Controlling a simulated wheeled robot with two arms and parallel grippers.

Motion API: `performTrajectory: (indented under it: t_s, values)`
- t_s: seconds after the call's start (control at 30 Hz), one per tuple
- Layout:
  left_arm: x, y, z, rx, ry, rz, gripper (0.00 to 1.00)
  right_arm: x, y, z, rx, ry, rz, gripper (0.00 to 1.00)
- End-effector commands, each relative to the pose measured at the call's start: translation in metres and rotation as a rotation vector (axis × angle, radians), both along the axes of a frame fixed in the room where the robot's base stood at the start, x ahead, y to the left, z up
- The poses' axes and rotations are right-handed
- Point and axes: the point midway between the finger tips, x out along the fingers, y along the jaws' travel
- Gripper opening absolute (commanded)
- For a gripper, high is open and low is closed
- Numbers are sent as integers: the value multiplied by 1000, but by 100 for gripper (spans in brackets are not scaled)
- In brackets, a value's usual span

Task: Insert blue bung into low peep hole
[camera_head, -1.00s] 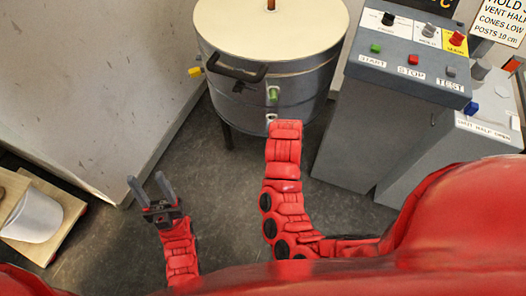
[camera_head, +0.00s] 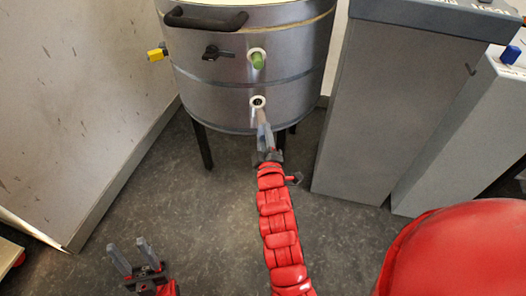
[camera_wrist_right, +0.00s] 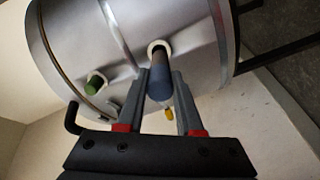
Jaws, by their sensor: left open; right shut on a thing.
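The blue bung (camera_wrist_right: 161,80) is gripped between the fingers of my right gripper (camera_head: 263,128), its far end pointing at the low peep hole (camera_head: 258,101). In the right wrist view the bung's end overlaps the white ring of the low peep hole (camera_wrist_right: 158,46). In the head view the hole's dark opening still shows above the fingertips, and the bung is mostly hidden by the gripper. I cannot tell whether its end touches the ring. My left gripper (camera_head: 133,259) is open and empty, low at the left, away from the kiln (camera_head: 210,105).
A green bung (camera_head: 257,60) sits in the upper peep hole. A black latch (camera_head: 217,52) and black handle (camera_head: 205,19) stick out from the kiln. A yellow part (camera_head: 156,54) juts out at its left. Grey cabinets (camera_head: 390,110) stand right. The floor between is clear.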

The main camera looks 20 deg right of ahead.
Motion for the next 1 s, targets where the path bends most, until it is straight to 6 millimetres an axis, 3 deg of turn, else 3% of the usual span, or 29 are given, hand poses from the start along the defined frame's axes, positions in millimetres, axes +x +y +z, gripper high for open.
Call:
performTrajectory:
  t_s: [0.07, 0.53, 1.0]
  values:
    - [0, 0, -7, 0, 0, 0, 50, -1, 3, -1, -3, -13, 10, 0]
    - [1, 0, -1, -4, 3, 0, 50, -3, 3, 2, -25, -8, 10, 0]
    - [0, 0, -4, -2, 2, -1, 50, 35, -5, 0, -22, -11, 9, 0]
